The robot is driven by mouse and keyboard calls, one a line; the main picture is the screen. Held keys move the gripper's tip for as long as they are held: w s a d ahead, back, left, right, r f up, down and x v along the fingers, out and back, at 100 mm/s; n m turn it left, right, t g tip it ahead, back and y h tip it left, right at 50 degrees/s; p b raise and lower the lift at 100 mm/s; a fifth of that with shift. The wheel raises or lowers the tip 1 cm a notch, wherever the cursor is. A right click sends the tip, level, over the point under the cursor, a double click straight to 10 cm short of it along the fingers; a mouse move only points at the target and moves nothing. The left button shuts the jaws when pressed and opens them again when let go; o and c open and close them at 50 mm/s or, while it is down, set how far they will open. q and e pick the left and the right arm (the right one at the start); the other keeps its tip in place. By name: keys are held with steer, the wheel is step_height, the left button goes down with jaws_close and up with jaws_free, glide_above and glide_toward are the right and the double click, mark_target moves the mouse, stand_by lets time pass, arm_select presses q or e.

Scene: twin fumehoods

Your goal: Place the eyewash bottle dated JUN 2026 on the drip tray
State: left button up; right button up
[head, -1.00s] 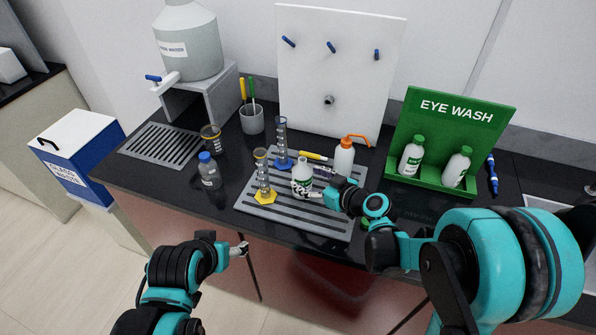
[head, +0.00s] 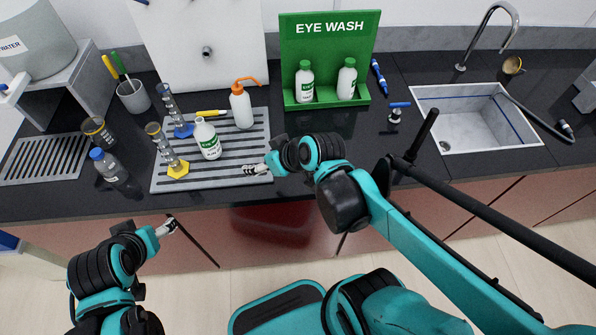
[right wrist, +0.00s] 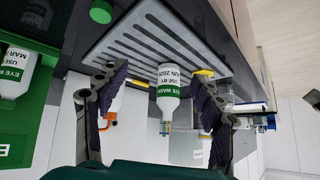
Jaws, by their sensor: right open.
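The eyewash bottle (head: 207,138), white with a green label, stands upright on the slotted grey drip tray (head: 262,125). In the right wrist view the bottle (right wrist: 168,85) appears upside down and its label reads JUN 2026. My right gripper (head: 252,169) is open and empty, to the right of the bottle and apart from it, low over the tray's right front part. In the right wrist view the bottle shows between the open fingers (right wrist: 158,118), beyond them. My left gripper (head: 170,227) hangs in front of the counter's edge; its jaw opening is unclear.
The drip tray also holds a yellow-based cylinder (head: 166,152), a blue-based cylinder (head: 174,112) and an orange-tipped wash bottle (head: 241,106). The green eye wash stand (head: 325,50) holds two white bottles (head: 305,84). A sink (head: 465,120) is at the right. Counter between is mostly clear.

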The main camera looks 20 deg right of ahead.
steer(key=s+d+m+h, duration=0.3)
steer(key=s+d, duration=0.3)
steer(key=s, duration=0.1)
steer(key=shift+s+d+r+g+h, duration=0.15)
steer(key=shift+s+g+h, duration=0.1)
steer(key=shift+g+h, duration=0.05)
stand_by(0.8)
